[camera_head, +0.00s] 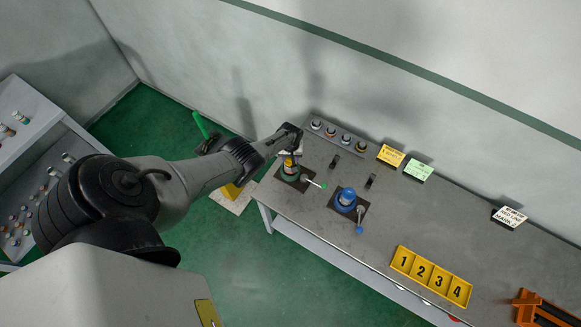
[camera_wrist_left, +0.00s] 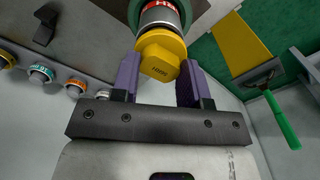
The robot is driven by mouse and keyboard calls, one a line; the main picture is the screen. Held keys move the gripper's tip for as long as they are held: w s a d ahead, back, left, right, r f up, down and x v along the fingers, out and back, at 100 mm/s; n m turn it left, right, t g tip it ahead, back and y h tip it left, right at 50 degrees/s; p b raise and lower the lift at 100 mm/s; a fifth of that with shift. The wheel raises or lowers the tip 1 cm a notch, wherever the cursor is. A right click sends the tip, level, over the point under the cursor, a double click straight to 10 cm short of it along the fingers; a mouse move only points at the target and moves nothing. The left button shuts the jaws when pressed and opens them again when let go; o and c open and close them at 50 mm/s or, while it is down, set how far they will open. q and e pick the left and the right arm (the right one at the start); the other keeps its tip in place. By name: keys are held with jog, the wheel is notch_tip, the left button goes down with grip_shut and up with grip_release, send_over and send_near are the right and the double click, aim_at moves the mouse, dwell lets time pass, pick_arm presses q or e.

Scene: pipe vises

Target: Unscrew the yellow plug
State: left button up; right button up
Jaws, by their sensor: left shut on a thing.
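The yellow plug (camera_wrist_left: 161,57) has a hexagonal end and sits on the end of a metal pipe with a red band (camera_wrist_left: 160,12). The pipe stands in a green vise (camera_head: 291,176) at the left end of the bench, and the plug (camera_head: 290,161) is partly hidden by my gripper in the head view. My left gripper (camera_head: 291,141) is above the vise. In the left wrist view its purple-padded fingers (camera_wrist_left: 160,80) are on both sides of the plug, shut on it. My right gripper is not in view.
A blue vise (camera_head: 346,199) stands to the right on the bench. Behind are a row of capped fittings (camera_head: 339,134), yellow and green cards (camera_head: 391,155) and a white sign (camera_head: 509,216). A yellow numbered tray (camera_head: 431,277) lies at the front, with an orange rack (camera_head: 537,309) to its right.

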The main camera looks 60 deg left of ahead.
pick_arm(q)
jog(key=shift+r, duration=0.25)
jog(key=shift+r+p, duration=0.35)
jog(key=shift+r, duration=1.4)
